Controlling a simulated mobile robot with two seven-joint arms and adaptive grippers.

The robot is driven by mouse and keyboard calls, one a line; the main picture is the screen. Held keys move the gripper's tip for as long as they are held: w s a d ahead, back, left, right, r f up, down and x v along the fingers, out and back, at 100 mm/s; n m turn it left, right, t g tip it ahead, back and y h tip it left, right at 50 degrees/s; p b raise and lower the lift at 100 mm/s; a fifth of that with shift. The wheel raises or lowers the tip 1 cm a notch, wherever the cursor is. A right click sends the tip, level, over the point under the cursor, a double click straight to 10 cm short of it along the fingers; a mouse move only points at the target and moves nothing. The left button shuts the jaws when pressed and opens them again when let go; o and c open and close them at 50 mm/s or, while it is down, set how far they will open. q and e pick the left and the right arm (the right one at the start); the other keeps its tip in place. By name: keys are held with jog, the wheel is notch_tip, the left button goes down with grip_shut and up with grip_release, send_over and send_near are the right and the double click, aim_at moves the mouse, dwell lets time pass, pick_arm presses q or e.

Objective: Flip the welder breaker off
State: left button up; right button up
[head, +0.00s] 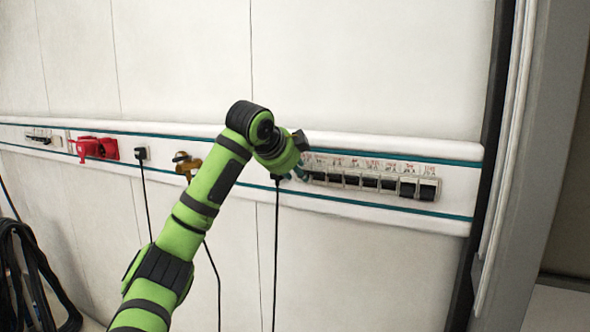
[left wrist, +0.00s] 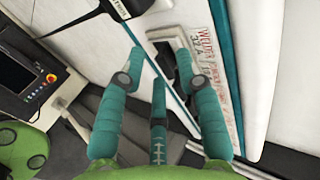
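A row of breakers with black switches (head: 370,183) sits in the wall rail in the head view. My left gripper (head: 300,172) is at the left end of this row and covers part of it. In the left wrist view, a label reading "WELDER 32 A" (left wrist: 202,40) stands beside a breaker in a pale housing (left wrist: 163,34). My left gripper (left wrist: 158,57) has its teal fingers spread, with nothing between them. The right fingertip overlaps the breaker; I cannot tell whether it touches. The switch position is partly hidden. My right gripper is not in view.
Red sockets (head: 97,148), a black plug (head: 141,153) and a brass valve (head: 186,163) sit along the rail to the left. Black cables hang below it. A door frame (head: 530,170) stands at the right. A dark screen panel (left wrist: 22,75) shows in the wrist view.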

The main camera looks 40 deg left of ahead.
pick_arm(q)
grip_shut()
notch_tip(320, 180, down, 4)
jog(key=t+y+b, duration=0.1)
jog(key=t+b, duration=0.2)
jog(key=b, duration=0.4)
jog(key=t+y+b, duration=0.1)
jog(key=t+b, duration=0.3)
jog(key=b, duration=0.4)
jog(key=shift+s+f, duration=0.1)
jog(key=shift+f, duration=0.1)
jog(key=shift+f+t+y+b, duration=0.1)
jog(key=shift+t+y+b, duration=0.3)
jog(key=shift+t+b, duration=0.6)
jog(key=shift+b, duration=0.4)
